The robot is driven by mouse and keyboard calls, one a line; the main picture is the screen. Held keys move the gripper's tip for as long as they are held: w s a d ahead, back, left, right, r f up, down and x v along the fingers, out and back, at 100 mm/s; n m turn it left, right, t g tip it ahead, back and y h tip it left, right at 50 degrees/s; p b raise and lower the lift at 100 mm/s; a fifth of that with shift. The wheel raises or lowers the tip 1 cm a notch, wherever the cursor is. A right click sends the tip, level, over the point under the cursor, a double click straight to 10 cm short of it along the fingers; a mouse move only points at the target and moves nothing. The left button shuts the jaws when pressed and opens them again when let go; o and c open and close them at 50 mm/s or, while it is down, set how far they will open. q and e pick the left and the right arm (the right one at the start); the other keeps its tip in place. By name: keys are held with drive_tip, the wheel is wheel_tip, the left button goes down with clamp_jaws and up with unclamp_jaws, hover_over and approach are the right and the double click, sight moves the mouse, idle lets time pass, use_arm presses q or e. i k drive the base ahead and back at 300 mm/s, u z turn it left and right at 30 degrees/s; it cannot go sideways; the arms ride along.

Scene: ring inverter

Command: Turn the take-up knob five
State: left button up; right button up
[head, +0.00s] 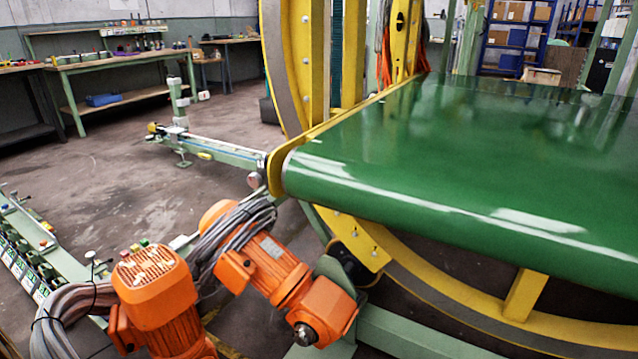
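A small round grey part (254,180) sits at the near left corner of the green conveyor belt (430,150), beside the yellow side plate (276,172). It looks like a knob, but it is too small to tell whether it is the take-up knob or how far it is turned. The belt wraps around a roller at its near edge. Neither of my grippers shows in the head view.
Two orange motors (157,285) (280,265) with grey cable bundles stand below the belt's left corner. A big yellow ring (293,65) rises behind. A green rail (48,255) lies at left. Workbenches (125,68) stand at the back. Open concrete floor (130,190) lies between.

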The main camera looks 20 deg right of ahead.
sight(255, 181)
drive_tip(key=z, duration=0.55)
drive_tip(key=i, duration=0.8)
drive_tip(key=z, duration=3.5)
drive_tip(key=k, duration=0.15)
drive_tip(key=u, duration=1.7)
